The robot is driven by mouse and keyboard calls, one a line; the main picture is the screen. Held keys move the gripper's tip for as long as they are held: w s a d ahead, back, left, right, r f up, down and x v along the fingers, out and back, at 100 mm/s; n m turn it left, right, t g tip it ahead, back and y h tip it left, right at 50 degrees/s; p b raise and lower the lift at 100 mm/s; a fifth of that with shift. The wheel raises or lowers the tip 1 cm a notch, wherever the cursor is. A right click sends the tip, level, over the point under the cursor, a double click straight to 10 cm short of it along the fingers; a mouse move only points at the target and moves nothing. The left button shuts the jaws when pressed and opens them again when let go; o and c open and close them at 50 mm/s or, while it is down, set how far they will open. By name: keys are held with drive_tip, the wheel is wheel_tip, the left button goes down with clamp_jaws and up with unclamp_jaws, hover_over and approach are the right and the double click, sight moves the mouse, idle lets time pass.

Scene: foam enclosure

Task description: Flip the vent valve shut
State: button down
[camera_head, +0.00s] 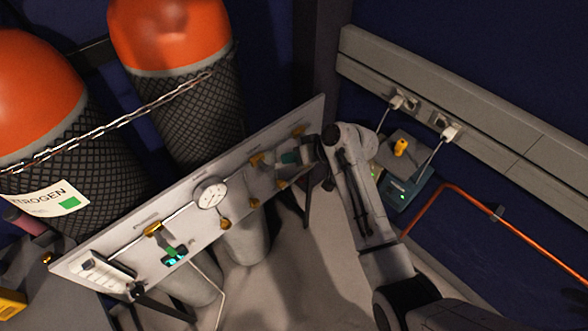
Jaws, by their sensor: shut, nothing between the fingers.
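A pale tilted panel (130,262) carries a round gauge (210,193) and several brass-yellow valve handles. One handle (154,230) is left of the gauge, another (225,223) just below it. More handles (257,159) are at the right end, near my gripper, with one (298,131) near the top right corner. I cannot read which one is the vent valve. My gripper (284,160) is shut and empty at the panel's right part, close to these handles. Its fingertips are small and dark here, and I cannot tell whether they touch a handle. The gripper and wrist hide part of the panel.
Two orange-topped cylinders (190,110) in black mesh stand behind the panel, held by a chain (110,125). An orange pipe (480,205) runs at the right. Pale floor lies below the panel.

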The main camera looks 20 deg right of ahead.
drive_tip(key=a+f+m+y+b, duration=0.3)
drive_tip(key=f+m+y+b, duration=0.3)
drive_tip(key=y+b, duration=0.2)
drive_tip(key=shift+s+f+y+b, duration=0.3)
drive_tip(key=shift+s+f+b, duration=0.15)
drive_tip(key=shift+b, duration=0.75)
drive_tip(key=shift+a, duration=0.1)
